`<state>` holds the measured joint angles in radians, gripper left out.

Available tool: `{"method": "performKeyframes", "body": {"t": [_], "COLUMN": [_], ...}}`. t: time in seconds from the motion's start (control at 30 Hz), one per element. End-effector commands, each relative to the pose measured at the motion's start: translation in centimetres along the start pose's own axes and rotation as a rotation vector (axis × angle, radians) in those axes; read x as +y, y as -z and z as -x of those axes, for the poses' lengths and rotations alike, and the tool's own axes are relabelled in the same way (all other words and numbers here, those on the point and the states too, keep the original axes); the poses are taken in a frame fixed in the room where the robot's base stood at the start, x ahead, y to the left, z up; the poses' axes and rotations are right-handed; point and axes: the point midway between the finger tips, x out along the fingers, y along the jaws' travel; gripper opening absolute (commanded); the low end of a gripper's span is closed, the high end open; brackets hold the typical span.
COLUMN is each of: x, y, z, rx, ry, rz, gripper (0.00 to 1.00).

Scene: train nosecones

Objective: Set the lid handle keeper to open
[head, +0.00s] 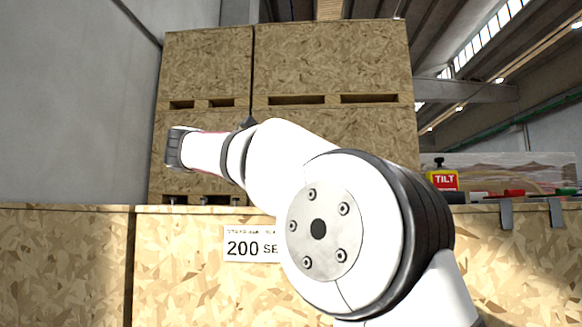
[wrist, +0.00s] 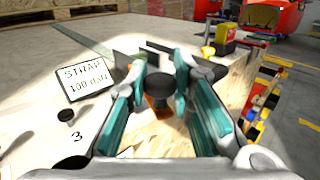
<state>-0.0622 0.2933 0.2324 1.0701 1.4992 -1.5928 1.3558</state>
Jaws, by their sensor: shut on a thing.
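In the wrist view my gripper (wrist: 160,72) has its two teal-padded fingers on either side of a dark round knob (wrist: 160,84). It is shut on this knob. An orange piece (wrist: 158,107) shows just below the knob, partly hidden between the fingers. The knob stands at the edge of a wooden crate lid (wrist: 110,38). I cannot tell for sure from its looks whether the knob is the lid handle keeper, or which setting it is at. The head view shows my arm but not the gripper's fingers.
A second dark knob (wrist: 68,117) stands left, near a "3". A "STRAP 100 daN" label (wrist: 84,80) lies beyond it. Stacked wooden crates (head: 330,60) rise behind.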

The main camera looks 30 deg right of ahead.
Motion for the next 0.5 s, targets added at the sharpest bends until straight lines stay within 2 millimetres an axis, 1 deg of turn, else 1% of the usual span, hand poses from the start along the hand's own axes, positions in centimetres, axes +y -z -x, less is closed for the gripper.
{"method": "performKeyframes", "body": {"t": [0.17,0.2,0.27,0.3,0.5], "x": [0.03,0.03,0.04,0.04,0.04], "y": [-0.19,-0.19,-0.18,-0.16,-0.11], "z": [0.01,0.01,0.01,0.01,0.01], "rx": [-0.004,-0.004,-0.004,-0.004,-0.003], "ry": [-0.004,-0.004,-0.004,-0.004,-0.004], "rz": [-0.002,-0.002,-0.002,-0.002,-0.001], "gripper": [0.00,0.24,0.37,0.41,0.41]}}
